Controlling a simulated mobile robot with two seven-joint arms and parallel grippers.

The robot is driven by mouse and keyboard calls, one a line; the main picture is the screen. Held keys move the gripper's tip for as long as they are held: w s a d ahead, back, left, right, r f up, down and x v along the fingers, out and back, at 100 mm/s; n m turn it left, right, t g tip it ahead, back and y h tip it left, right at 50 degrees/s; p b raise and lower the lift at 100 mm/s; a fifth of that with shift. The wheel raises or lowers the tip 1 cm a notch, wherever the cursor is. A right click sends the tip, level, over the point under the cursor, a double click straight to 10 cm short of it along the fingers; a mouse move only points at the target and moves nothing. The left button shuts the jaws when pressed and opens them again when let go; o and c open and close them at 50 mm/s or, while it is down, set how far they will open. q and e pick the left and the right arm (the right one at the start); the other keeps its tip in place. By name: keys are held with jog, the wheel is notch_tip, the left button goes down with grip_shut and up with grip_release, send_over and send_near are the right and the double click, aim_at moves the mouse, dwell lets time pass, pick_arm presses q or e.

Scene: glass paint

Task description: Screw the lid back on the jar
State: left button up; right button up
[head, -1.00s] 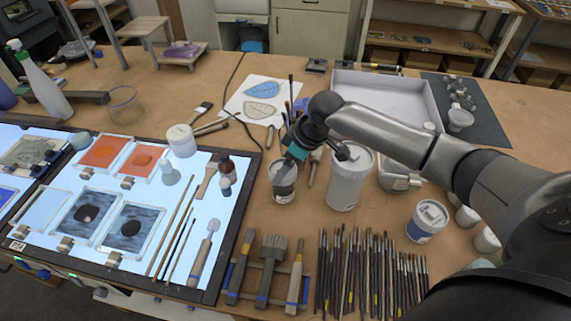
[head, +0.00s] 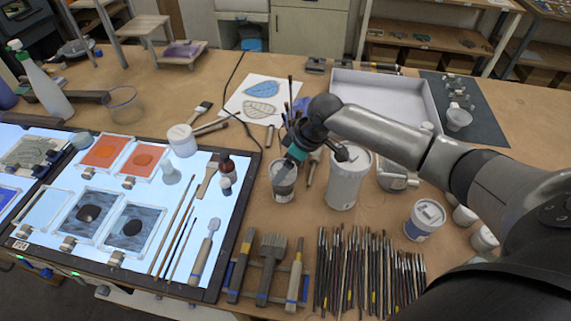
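A small jar with a pale body and a dark band (head: 284,191) stands on the table just right of the light panel. My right gripper (head: 286,166) reaches in from the right and points down at the jar's top. Its fingers are at or just above the rim and partly cover it. I cannot tell whether they are open or shut, or whether a lid is between them. My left gripper is not in view.
A tall white container (head: 345,184) stands close to the right of the jar, under my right arm. A lidded white jar (head: 425,222) is further right. Several brushes (head: 365,272) lie in front. The light panel (head: 225,240) with glass pieces fills the left.

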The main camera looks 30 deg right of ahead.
jog(key=shift+f, duration=0.85)
dwell(2.0)
jog(key=shift+s+a+m+t+h+p, duration=0.15)
jog(key=shift+m+t+h+p, duration=0.2)
jog(key=shift+m+p, duration=1.3)
jog(key=shift+a+f+p, duration=0.1)
jog(key=shift+p, duration=0.25)
jog(key=shift+m+h, duration=0.55)
jog(key=shift+m, duration=0.4)
jog(key=shift+a+m+h, duration=0.15)
jog(key=shift+m+h, duration=0.15)
jog(key=shift+m, duration=0.5)
jog(key=m+h, duration=0.1)
jog(key=m, duration=0.2)
jog(key=shift+m, duration=0.3)
